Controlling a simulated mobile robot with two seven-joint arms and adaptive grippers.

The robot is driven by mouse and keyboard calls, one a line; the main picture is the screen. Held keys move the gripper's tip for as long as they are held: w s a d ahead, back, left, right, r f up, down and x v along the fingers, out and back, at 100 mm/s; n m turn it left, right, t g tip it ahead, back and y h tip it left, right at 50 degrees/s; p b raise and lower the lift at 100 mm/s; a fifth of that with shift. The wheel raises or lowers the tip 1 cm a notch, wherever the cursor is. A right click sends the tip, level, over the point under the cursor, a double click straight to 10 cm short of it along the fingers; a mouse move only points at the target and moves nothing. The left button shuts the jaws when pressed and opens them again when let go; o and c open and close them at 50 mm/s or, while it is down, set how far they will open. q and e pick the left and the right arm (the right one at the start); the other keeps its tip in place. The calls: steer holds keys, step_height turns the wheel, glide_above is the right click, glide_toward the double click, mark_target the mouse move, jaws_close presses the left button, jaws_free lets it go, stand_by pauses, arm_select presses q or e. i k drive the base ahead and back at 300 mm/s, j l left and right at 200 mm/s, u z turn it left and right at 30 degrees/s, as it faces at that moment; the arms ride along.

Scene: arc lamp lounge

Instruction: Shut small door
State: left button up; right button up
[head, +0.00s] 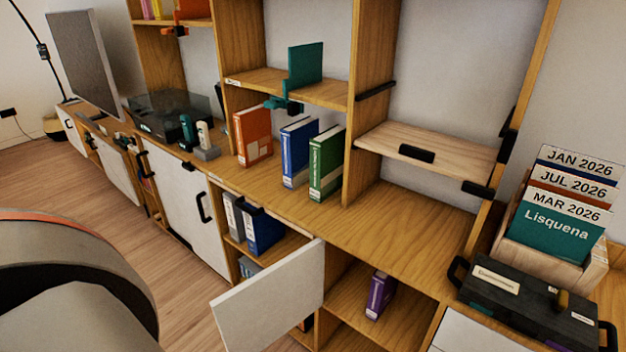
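A small white door (268,302) stands open in the lower row of the shelf unit, at the bottom centre of the head view. It sticks out from the cabinet front towards the lower left. Its right edge meets the upright near the middle of the open compartments; the hinge itself is not clear. No handle shows on the visible face, and its lower edge is partly cut off by the frame. Blue and grey binders (262,231) stand in the open compartment behind and left of it. Neither of my grippers is in view.
A closed white door (186,205) with a black handle is further left. A purple binder (380,295) stands in an open compartment right of the small door. A grey rounded chair (75,285) fills the lower left. Wooden floor (190,290) is free between chair and cabinet.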

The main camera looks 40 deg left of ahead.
mark_target(253, 314)
steer(key=k+j+z, duration=0.1)
steer(key=j, duration=0.25)
steer(key=k+j+z, duration=0.1)
steer(key=j, duration=0.3)
steer(key=k+j+z, duration=0.1)
steer(key=k+j, duration=0.2)
steer(key=k+j+z, duration=0.1)
steer(key=j, duration=0.25)
steer(key=k+j+z, duration=0.1)
steer(key=j, duration=0.2)
steer(key=k+j+z, duration=0.1)
steer(key=j, duration=0.2)
steer(key=k+j+z, duration=0.1)
steer(key=j, duration=0.2)
steer(key=j+z, duration=0.2)
steer(key=j, duration=0.6)
steer(key=j+z, duration=0.15)
steer(key=j, duration=0.7)
steer(key=k, duration=0.05)
